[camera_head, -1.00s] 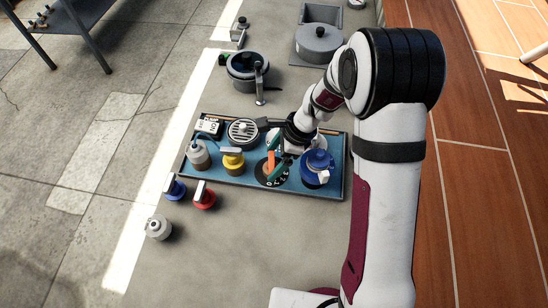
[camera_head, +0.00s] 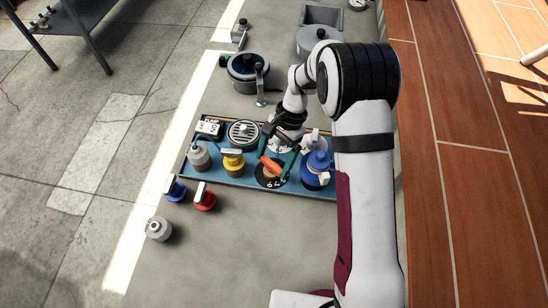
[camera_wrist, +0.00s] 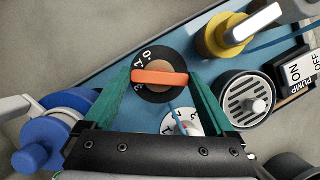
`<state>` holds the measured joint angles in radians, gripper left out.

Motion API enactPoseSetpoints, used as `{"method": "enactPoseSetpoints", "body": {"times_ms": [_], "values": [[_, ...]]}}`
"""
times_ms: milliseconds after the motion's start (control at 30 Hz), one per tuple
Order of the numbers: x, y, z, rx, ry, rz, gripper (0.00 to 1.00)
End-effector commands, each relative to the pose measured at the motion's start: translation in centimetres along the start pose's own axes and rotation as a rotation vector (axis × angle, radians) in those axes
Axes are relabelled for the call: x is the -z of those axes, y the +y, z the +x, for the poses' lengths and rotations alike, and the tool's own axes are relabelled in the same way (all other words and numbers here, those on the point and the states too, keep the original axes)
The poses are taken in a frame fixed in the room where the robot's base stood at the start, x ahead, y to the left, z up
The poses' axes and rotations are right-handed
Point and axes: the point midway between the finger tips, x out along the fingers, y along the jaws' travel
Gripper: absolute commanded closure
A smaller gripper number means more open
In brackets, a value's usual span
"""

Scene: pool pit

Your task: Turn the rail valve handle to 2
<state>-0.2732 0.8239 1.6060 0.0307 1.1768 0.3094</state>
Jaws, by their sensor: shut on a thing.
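An orange bar handle (camera_head: 273,164) sits on a round black dial (camera_head: 269,181) with white numerals, near the front of the blue panel (camera_head: 230,177). My gripper (camera_head: 279,165) has green fingers and is shut on the handle. In the wrist view the orange handle (camera_wrist: 160,77) lies across the picture, its ends between the fingertips of my gripper (camera_wrist: 160,75). The black dial (camera_wrist: 154,58) shows small numerals along its upper left. They are partly hidden, and I cannot tell which one the handle marks.
A blue valve (camera_head: 318,168) stands close right of the dial, and a yellow valve (camera_head: 233,163) to its left. A white numbered dial (camera_wrist: 180,121) and a round grille (camera_wrist: 246,98) are near my fingers. Loose red (camera_head: 204,197) and blue (camera_head: 174,188) knobs lie in front of the panel.

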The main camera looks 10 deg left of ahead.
Motion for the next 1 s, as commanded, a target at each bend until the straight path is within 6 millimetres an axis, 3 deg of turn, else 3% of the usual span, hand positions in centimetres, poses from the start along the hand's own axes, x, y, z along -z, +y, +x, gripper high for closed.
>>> {"method": "enactPoseSetpoints", "body": {"times_ms": [700, 733, 800, 1000], "values": [[-0.06, -0.02, -0.02, -0.027, -0.001, -0.064, 0.66], [-0.06, -0.02, -0.02, -0.027, -0.002, -0.064, 0.08], [-0.05, -0.03, -0.02, -0.027, -0.001, -0.064, 0.00], [-0.03, -0.04, -0.03, -0.027, -0.001, -0.064, 0.00]]}}
